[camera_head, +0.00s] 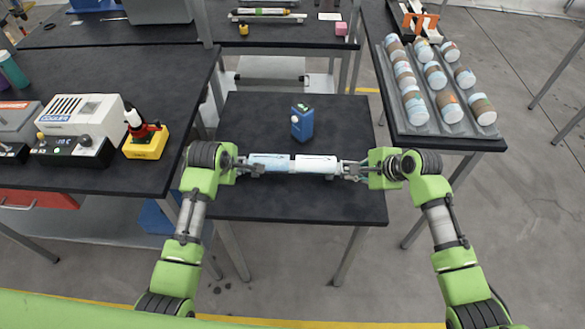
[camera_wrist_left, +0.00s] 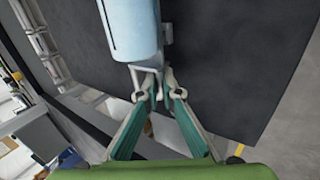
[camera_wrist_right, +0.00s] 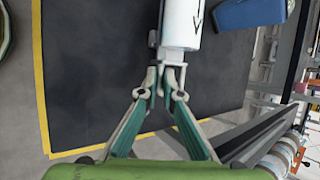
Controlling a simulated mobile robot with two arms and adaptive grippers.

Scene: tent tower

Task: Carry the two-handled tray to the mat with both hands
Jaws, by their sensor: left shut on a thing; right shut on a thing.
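A light blue cylinder (camera_head: 268,162) and a white cylinder (camera_head: 316,164) lie end to end between my two grippers, above the small dark table (camera_head: 340,205). Little of the grey tray (camera_wrist_left: 167,30) shows beneath them. My left gripper (camera_head: 250,168) is shut on the tray's left handle, seen close up in the left wrist view (camera_wrist_left: 152,92). My right gripper (camera_head: 348,171) is shut on its right handle, also seen in the right wrist view (camera_wrist_right: 160,92). The load looks about level. Its height over the table is hard to tell. I cannot make out a separate mat.
A blue canister (camera_head: 302,122) stands on the small table just beyond the load. A bench on the left bears a cooler box (camera_head: 80,118) and a yellow joystick box (camera_head: 146,142). A rack of several cans (camera_head: 435,85) stands on the right bench.

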